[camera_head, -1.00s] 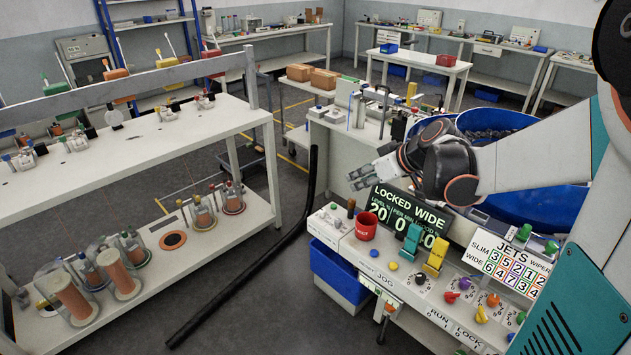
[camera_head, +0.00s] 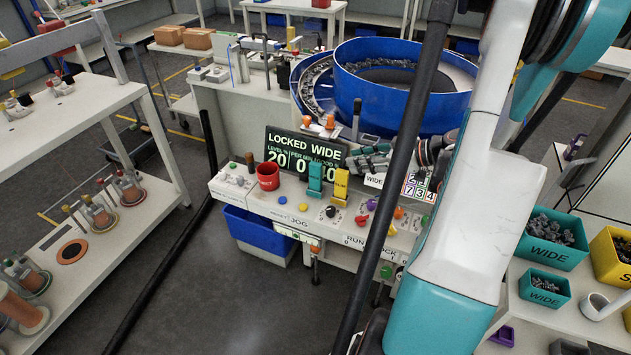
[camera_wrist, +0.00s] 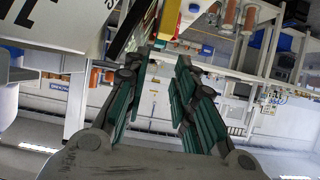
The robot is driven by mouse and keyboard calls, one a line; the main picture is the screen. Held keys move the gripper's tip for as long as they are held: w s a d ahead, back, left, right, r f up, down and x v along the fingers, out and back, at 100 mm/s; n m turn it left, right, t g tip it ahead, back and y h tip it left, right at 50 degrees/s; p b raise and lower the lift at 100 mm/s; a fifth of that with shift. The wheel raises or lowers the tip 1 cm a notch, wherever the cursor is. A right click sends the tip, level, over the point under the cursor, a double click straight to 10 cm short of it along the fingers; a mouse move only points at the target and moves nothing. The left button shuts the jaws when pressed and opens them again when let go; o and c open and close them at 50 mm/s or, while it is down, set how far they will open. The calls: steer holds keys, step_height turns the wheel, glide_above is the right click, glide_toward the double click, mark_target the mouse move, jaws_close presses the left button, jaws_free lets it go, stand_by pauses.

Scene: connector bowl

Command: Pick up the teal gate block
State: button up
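The teal gate block (camera_head: 315,180) stands upright on the white control panel (camera_head: 260,206), in front of the dark sign reading LOCKED WIDE. A similar yellow block (camera_head: 341,187) stands just to its right. My gripper (camera_head: 358,161) is behind and to the right of both blocks in the head view, apart from the teal block and empty. In the wrist view my gripper's fingers (camera_wrist: 162,68) are spread with a clear gap between them.
A large blue bowl (camera_head: 400,95) is at the back. Teal bins (camera_head: 552,240) of parts stand at the right.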

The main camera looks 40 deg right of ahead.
mark_target(320, 165)
steer(key=b+x, duration=0.3)
steer(key=x, duration=0.9)
steer(key=shift+r, duration=0.1)
jaws_close()
